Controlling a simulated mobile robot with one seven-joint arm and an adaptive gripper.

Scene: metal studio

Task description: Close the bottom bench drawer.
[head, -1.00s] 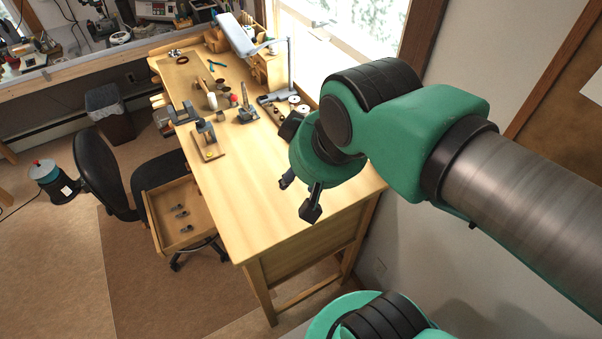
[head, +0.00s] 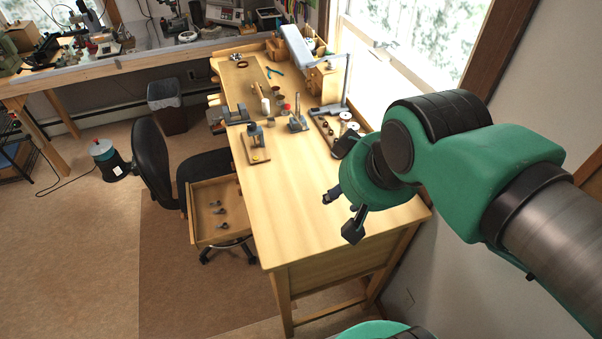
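The wooden bench (head: 320,205) stands in the middle of the head view. A drawer (head: 224,240) is pulled out on its left side, with several small grey metal pieces lying in it. I cannot tell whether other drawers lie below or above it. My gripper (head: 341,212) hangs over the near right part of the bench top, with its two dark fingers apart and nothing between them. It is well to the right of the drawer and apart from it.
A black office chair (head: 152,160) stands beside the bench, behind the drawer. Tools and a desk lamp (head: 347,80) stand on the far bench top. A dark bin (head: 168,110) and a canister (head: 107,158) stand on the floor. The floor at the near left is clear.

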